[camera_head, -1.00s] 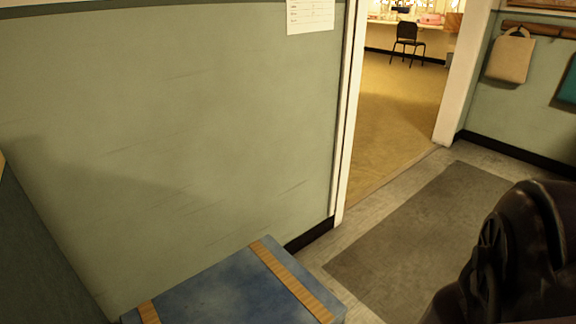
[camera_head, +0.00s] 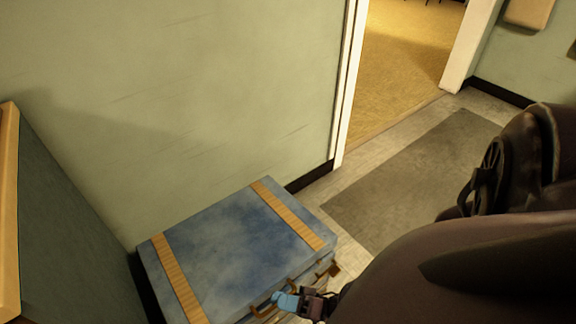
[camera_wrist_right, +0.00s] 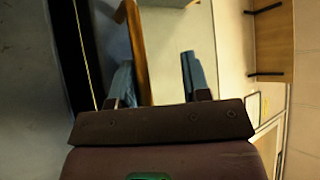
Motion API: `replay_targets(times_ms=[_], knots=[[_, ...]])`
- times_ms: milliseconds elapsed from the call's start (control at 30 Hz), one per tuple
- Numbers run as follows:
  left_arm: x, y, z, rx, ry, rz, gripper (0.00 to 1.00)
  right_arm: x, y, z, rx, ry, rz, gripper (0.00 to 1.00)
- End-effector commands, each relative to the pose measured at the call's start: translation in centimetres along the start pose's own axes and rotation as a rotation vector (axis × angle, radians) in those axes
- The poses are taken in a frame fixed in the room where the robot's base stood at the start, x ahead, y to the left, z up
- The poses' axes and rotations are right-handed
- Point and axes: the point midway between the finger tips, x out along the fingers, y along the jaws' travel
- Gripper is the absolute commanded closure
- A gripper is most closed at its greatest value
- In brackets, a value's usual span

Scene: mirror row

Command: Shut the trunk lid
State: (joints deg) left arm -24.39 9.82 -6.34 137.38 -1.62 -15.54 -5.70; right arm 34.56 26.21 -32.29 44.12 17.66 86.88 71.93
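The trunk (camera_head: 235,245) is blue with tan straps across its lid and stands against the wall at the lower middle of the head view. Its lid lies down, flat or nearly so; whether a gap is left at the front edge I cannot tell. Brass-coloured fittings (camera_head: 262,311) show along its front. My right gripper (camera_head: 286,301), with blue fingers, is at the trunk's front edge, beside a brass fitting; contact is unclear. In the right wrist view its two fingers (camera_wrist_right: 158,78) stand apart with nothing seen held between them. My left gripper is out of view.
A dark panel with a wooden edge (camera_head: 10,210) stands left of the trunk. A grey mat (camera_head: 415,180) lies on the floor at right, before an open doorway (camera_head: 405,60). My right arm covers the lower right of the head view.

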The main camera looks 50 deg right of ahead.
Motion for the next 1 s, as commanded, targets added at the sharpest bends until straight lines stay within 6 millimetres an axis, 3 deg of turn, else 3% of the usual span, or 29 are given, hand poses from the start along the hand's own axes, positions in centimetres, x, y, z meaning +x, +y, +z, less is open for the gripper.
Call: replay_targets(times_ms=[100,467,667,700,733,1000], knots=[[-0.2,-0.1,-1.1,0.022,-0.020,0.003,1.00,1.6,-2.4,-1.1,-0.004,0.001,-0.019,0.62],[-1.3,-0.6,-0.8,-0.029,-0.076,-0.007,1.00,4.0,-8.2,-3.3,-0.001,-0.002,-0.021,0.61],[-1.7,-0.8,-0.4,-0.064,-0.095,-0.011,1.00,5.0,-10.5,-4.1,0.003,-0.003,-0.020,0.42],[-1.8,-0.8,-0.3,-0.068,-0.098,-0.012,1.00,5.1,-10.8,-4.2,0.004,-0.003,-0.020,0.43],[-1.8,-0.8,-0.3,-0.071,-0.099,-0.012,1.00,5.2,-10.9,-4.3,0.004,-0.003,-0.018,0.62],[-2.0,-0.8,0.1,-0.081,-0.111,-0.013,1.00,5.3,-11.3,-4.6,0.004,-0.002,-0.008,0.62]])
